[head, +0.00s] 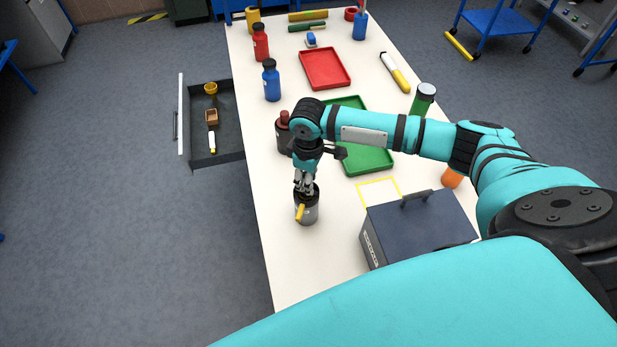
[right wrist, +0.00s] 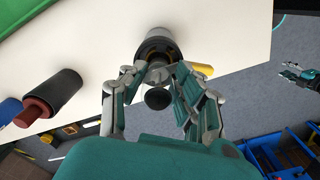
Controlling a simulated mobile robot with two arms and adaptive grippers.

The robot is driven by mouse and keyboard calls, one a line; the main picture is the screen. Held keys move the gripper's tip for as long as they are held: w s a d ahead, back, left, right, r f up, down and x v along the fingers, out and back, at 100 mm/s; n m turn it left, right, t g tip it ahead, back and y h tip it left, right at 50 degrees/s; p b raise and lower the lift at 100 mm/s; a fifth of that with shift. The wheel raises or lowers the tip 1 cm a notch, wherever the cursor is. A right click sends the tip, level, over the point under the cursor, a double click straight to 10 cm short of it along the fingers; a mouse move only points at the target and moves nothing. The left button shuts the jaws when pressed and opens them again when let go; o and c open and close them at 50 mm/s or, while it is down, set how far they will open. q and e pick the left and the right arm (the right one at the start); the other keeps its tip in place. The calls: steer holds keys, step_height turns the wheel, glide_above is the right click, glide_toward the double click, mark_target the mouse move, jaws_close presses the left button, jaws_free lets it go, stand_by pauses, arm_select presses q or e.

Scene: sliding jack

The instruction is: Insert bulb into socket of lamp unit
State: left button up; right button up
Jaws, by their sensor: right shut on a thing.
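The lamp unit (head: 307,212) is a grey cylinder with a black top and a yellow lever, upright near the table's left edge. In the right wrist view it (right wrist: 163,35) stands just beyond my fingertips. My right gripper (head: 304,186) is directly above its top and shut on the bulb. In the right wrist view my right gripper (right wrist: 158,75) has fingers on both sides of the bulb (right wrist: 157,98), whose dark round end faces the camera. The fingers hide the socket, so I cannot tell how far the bulb is in. My left gripper (right wrist: 299,76) shows small at right, over the floor.
A dark toolbox (head: 420,228) stands right of the lamp unit. An open drawer (head: 229,128) juts out left of the table. The table in front of the lamp unit is clear.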

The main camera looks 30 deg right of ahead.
steer(key=shift+f+b, duration=0.3)
steer(key=shift+f, duration=1.25)
steer(key=o, duration=1)
steer(key=shift+r, duration=0.1)
step_height(320, 180, up, 12)
steer(key=shift+f, duration=0.1)
steer(key=shift+s, duration=0.1)
